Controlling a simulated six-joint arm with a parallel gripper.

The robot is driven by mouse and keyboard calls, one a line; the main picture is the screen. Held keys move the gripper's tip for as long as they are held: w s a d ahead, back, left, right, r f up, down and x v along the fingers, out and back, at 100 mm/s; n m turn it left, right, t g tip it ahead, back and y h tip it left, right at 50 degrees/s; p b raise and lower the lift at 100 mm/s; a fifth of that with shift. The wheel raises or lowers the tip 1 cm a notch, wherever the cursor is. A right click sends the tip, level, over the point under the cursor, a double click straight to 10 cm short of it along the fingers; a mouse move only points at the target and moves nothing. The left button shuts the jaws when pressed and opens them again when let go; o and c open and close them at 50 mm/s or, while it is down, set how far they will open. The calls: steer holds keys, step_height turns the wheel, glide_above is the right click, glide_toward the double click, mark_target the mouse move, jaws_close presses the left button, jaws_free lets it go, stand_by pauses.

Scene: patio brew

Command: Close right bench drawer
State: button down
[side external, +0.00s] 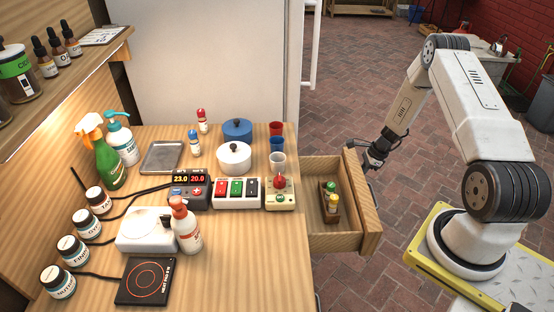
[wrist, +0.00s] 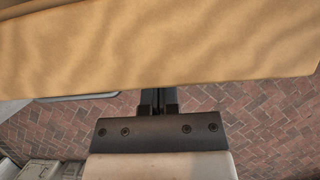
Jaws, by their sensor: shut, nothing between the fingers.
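The right bench drawer (side external: 343,236) is pulled well out from the bench in the side external view. It holds a small wooden caddy with green- and yellow-topped bottles (side external: 330,199). My gripper (side external: 372,165) is at the outer side of the drawer front, near its far end. In the wrist view my gripper (wrist: 159,92) has its fingers together and empty, and their tips meet the lower edge of the wooden drawer front (wrist: 150,45). I cannot tell whether they touch it. Part of a grey handle (wrist: 75,97) shows at left.
A white fridge (side external: 205,60) stands behind the bench. The brick floor (side external: 345,105) beyond the drawer is clear.

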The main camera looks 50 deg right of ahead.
glide_above(313, 186)
steer(key=w+a, duration=0.1)
stand_by(0.7)
stand_by(0.4)
steer(key=shift+s+d, duration=0.4)
steer(key=shift+d, duration=0.05)
steer(key=shift+s+d+r, duration=0.1)
steer(key=shift+s+d, duration=0.95)
steer(key=shift+s, duration=0.05)
steer(key=v, duration=0.9)
steer(key=shift+r, duration=0.4)
steer(key=shift+w+d, duration=0.9)
steer(key=shift+d, duration=0.3)
steer(key=shift+f, duration=0.15)
